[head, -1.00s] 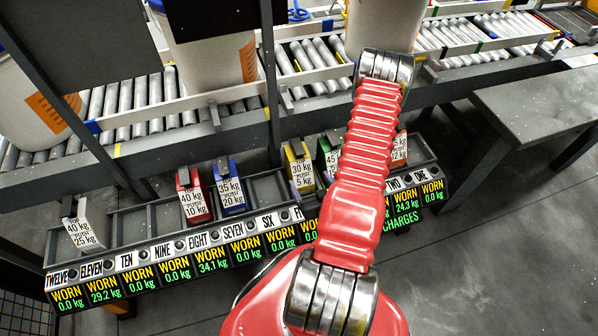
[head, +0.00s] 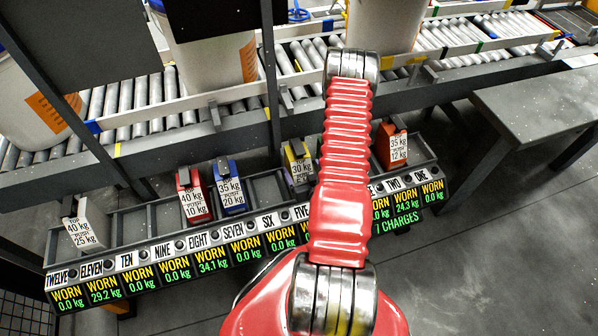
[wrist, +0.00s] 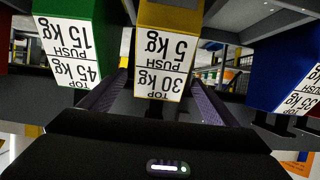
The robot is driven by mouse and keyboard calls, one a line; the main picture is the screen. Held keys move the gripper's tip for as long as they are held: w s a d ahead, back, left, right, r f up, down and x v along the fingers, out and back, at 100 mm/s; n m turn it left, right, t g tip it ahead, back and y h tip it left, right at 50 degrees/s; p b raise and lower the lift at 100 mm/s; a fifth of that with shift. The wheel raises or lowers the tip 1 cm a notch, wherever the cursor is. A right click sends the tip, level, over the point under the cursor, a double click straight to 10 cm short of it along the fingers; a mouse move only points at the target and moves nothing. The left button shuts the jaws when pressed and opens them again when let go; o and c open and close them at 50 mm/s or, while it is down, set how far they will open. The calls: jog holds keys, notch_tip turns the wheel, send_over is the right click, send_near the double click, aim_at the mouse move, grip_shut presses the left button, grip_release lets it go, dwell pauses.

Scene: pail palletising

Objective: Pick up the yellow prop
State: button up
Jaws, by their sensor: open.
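The yellow prop (head: 290,155), labelled TOP 30 kg, PUSH 5 kg, stands in the rack left of my red arm in the head view. It hangs upside down at top centre in the wrist view (wrist: 168,18). My gripper (wrist: 158,90) is open in the wrist view. Its dark purple fingers lie one on each side of the prop's labelled lower part. I cannot tell whether either finger touches it. In the head view my arm hides most of the gripper.
A green prop (wrist: 68,12) and a blue prop (wrist: 280,55) flank the yellow one in the wrist view. The rack (head: 135,222) also holds red (head: 188,180) and orange-red (head: 382,145) props. A roller conveyor (head: 150,100) with large pails runs behind.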

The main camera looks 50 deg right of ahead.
jog(key=shift+x, duration=2.6)
jog(key=shift+f, duration=0.1)
jog(key=shift+c, duration=0.5)
jog(key=c, duration=1.9)
grip_shut()
jog(key=shift+r, duration=0.2)
